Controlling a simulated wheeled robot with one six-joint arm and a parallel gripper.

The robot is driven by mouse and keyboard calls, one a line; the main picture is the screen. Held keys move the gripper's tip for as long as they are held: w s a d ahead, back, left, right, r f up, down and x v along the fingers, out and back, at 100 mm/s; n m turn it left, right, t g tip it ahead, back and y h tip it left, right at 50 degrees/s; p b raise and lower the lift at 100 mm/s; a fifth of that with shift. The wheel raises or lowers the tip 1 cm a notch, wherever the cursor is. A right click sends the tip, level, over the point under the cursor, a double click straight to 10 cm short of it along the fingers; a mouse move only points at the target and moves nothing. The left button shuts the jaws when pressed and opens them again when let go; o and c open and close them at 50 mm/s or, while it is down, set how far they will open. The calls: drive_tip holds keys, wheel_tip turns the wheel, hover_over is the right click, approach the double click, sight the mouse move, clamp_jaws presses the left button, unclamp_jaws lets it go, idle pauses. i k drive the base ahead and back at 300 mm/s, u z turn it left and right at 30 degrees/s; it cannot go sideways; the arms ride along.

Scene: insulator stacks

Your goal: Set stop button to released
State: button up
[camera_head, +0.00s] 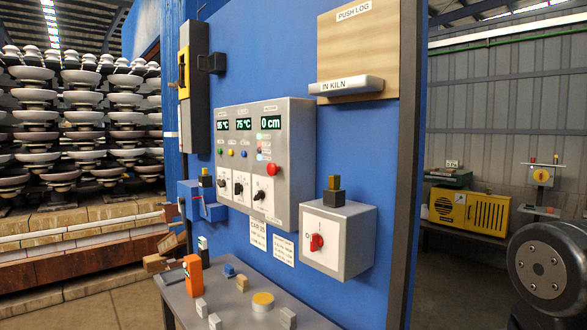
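A red round button (272,169), which looks like the stop button, sits on the right part of the grey control panel (295,150) on the blue wall. It stands out from the panel face; whether it is pressed in or released is too small to tell. Above it a display reads 0 cm. A dark round part of my own arm fills the lower right, well apart from the panel. My gripper is not in view.
A grey box (352,230) with a red rotary switch (316,242) hangs right of the panel. A bench (240,312) with an orange device (192,275) and small blocks stands below. Insulator stacks (85,130) are at left. A yellow box (480,211) is far right.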

sight(273, 169)
drive_tip(key=u, duration=0.3)
drive_tip(key=i, duration=0.85)
drive_tip(key=u, duration=0.55)
